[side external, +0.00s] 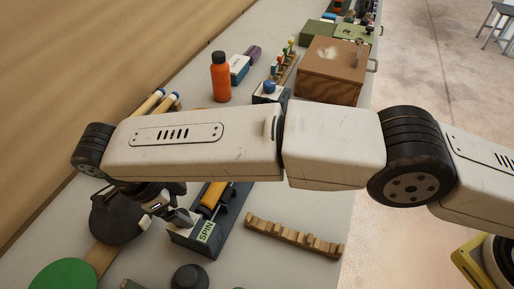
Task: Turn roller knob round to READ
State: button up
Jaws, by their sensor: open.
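A dark tray-like holder (190,242) stands on the bench below my arm, with an orange-yellow roller (212,198) lying in it. A pale green label (206,232) on its near end reads SPIN. I cannot see the word READ anywhere, and I cannot clearly pick out the knob. My arm hides the far part of the holder. My gripper (170,213) hangs under the arm's left end, just left of the holder, over or near a dark round paddle. It is open, with nothing visible between its jaws. I cannot tell whether it touches the holder.
The dark round paddle (112,222) and a green disc (62,275) lie at left. A notched wooden rack (293,236) lies right of the holder. A dark round knob-like thing (189,277) is in front. An orange bottle (220,78) and a wooden box (333,72) stand behind my arm.

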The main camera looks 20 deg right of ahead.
jog(key=s+d+r, duration=0.8)
jog(key=shift+s+d, duration=0.2)
jog(key=shift+d, duration=0.2)
dwell(0.8)
jog(key=shift+f, duration=0.15)
dwell(0.4)
jog(key=w+a+f+m+y, duration=0.2)
jog(key=w+a+m+y, duration=0.1)
jog(key=m, duration=1.5)
jog(key=w+a+f+m+y, duration=0.3)
jog(key=w+m+y, duration=0.3)
jog(key=m, duration=1.2)
jog(key=shift+w+a+f+t, duration=0.2)
jog(key=shift+w+f+t, duration=0.05)
jog(key=shift+f+t, duration=0.15)
